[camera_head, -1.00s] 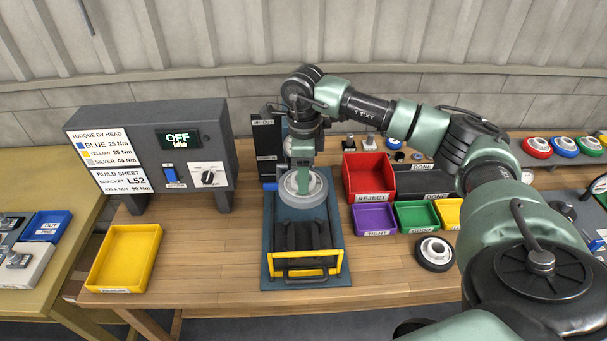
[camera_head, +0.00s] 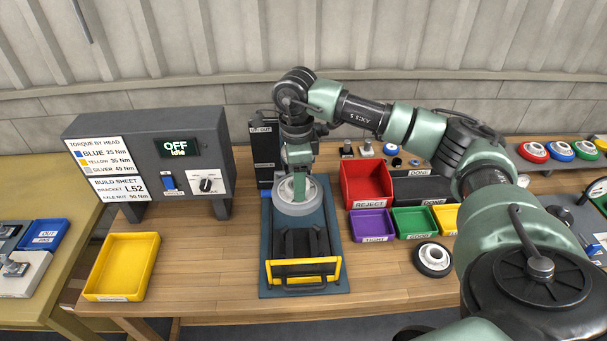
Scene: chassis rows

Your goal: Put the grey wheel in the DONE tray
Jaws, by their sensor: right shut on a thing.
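The grey wheel (camera_head: 298,204) is at my right gripper (camera_head: 299,181), which is shut on it from above. The wheel is over the far part of the blue fixture plate (camera_head: 334,252) in the middle of the bench; whether it touches the plate is hard to tell. The DONE tray (camera_head: 412,187) is a dark, long tray right of the red REJECT bin, partly hidden by my right arm at its right end. My left gripper is out of view.
The red REJECT bin (camera_head: 367,184) stands between the fixture and the DONE tray. Small purple (camera_head: 371,224) and green (camera_head: 414,222) bins sit in front. A dark wheel (camera_head: 433,259) lies on the bench. A control box (camera_head: 150,155) and yellow tray (camera_head: 122,266) are left.

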